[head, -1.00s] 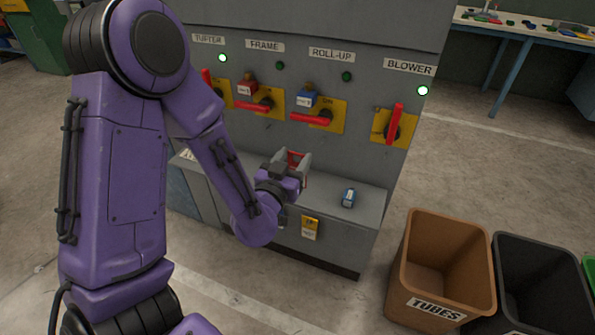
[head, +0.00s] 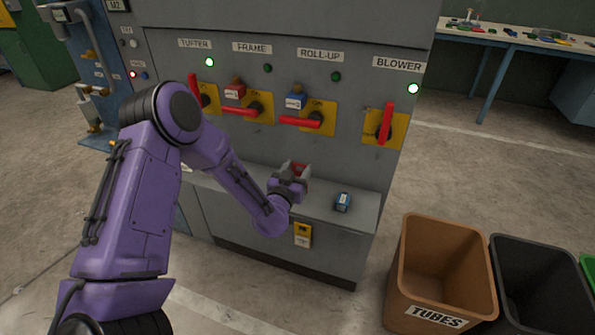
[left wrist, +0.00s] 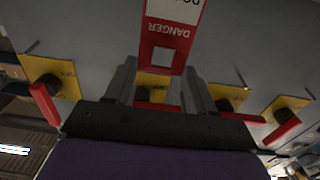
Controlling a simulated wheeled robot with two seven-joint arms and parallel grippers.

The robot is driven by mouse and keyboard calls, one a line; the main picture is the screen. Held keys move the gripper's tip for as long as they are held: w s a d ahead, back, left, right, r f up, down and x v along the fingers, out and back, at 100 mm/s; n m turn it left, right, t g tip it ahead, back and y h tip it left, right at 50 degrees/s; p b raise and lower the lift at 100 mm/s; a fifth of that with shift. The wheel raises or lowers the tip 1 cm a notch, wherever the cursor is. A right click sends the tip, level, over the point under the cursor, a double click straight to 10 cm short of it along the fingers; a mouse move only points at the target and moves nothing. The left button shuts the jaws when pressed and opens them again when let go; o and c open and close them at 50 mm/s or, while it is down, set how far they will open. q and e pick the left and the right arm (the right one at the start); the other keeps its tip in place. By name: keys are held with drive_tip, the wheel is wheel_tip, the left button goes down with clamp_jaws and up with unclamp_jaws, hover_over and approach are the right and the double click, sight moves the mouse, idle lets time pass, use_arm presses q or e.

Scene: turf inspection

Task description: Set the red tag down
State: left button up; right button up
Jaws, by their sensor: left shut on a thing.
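My left gripper (head: 291,174) is shut on the red tag (head: 298,168), over the grey ledge (head: 321,216) of the cabinet. In the left wrist view the tag (left wrist: 164,55) shows between the fingers (left wrist: 160,85): red with DANGER lettering, a white panel and a square hole. In the head view the fingers hide much of the tag. Whether it touches the ledge I cannot tell. My right gripper is not in view.
A blue padlock (head: 343,202) lies on the ledge, right of the gripper. Red-handled switches line the panel behind, including the BLOWER switch (head: 386,124). A brown TUBES bin (head: 400,285) stands at right.

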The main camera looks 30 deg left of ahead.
use_arm(q)
drive_tip(key=shift+f, duration=0.1)
drive_tip(key=shift+f, duration=0.15)
drive_tip(key=o, duration=1)
drive_tip(key=shift+o, duration=0.2)
drive_tip(key=shift+s+d+r, duration=0.1)
drive_tip(key=shift+s+r, duration=0.05)
drive_tip(key=shift+r, duration=0.1)
drive_tip(key=b+v, duration=0.2)
drive_tip(key=v, duration=0.9)
drive_tip(key=s+d+f+n+g+h, duration=0.1)
drive_tip(key=s+f+g, duration=0.2)
drive_tip(key=s+f, duration=0.35)
drive_tip(key=s+d+f+g, duration=0.1)
drive_tip(key=s+f+g, duration=0.25)
drive_tip(key=f, duration=0.65)
drive_tip(key=s+f+n+g, duration=0.1)
drive_tip(key=s+f+g, duration=0.3)
drive_tip(key=s, duration=0.4)
drive_tip(key=s+d+f+n+g, duration=0.1)
drive_tip(key=s+f+n+g, duration=0.1)
drive_tip(key=s+f, duration=0.5)
drive_tip(key=shift+s+d+g, duration=0.25)
drive_tip(key=shift+s+g, duration=0.6)
drive_tip(key=shift+s, duration=0.2)
